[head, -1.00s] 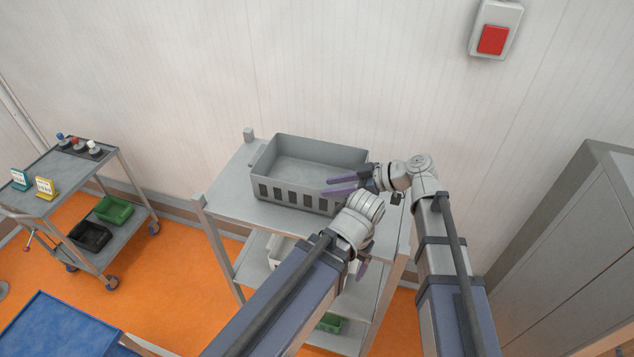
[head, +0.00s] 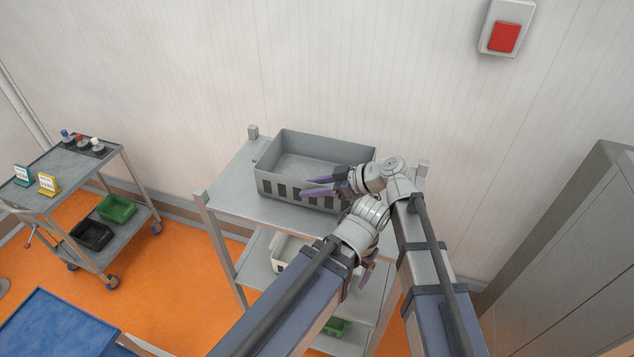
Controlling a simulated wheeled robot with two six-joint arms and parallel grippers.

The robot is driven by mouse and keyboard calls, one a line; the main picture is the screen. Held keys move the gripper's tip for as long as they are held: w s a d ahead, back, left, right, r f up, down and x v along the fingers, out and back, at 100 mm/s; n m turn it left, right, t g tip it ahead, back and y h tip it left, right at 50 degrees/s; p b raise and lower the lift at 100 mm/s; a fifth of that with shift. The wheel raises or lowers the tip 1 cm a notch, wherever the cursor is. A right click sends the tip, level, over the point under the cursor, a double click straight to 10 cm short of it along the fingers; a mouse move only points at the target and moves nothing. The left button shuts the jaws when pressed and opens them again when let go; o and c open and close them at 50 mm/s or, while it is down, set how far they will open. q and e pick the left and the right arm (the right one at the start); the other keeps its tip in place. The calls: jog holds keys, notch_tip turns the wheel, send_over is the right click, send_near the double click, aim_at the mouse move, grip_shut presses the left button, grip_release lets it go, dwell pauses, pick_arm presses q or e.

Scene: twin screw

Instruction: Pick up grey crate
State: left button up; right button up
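The grey crate (head: 283,186) is an open, empty box with slots along its near side. It rests on the top shelf of a grey metal rack. My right gripper (head: 307,187) is open, with its purple fingers spread and pointing left. It overlaps the crate's near right part in the head view, and I cannot tell whether it touches. The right wrist hides the crate's right near corner. My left gripper (head: 366,275) is in front of the rack, below the crate, mostly hidden by its own arm. Only a purple finger shows, so its opening is unclear.
The rack's top shelf (head: 228,190) has free room left of the crate and posts at its corners. Lower shelves hold a white bin (head: 284,262) and a green bin (head: 337,327). A wall stands behind, a grey cabinet (head: 560,240) at right, a trolley (head: 70,172) at left.

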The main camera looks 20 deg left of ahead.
grip_shut()
dwell(0.3)
dwell(1.1)
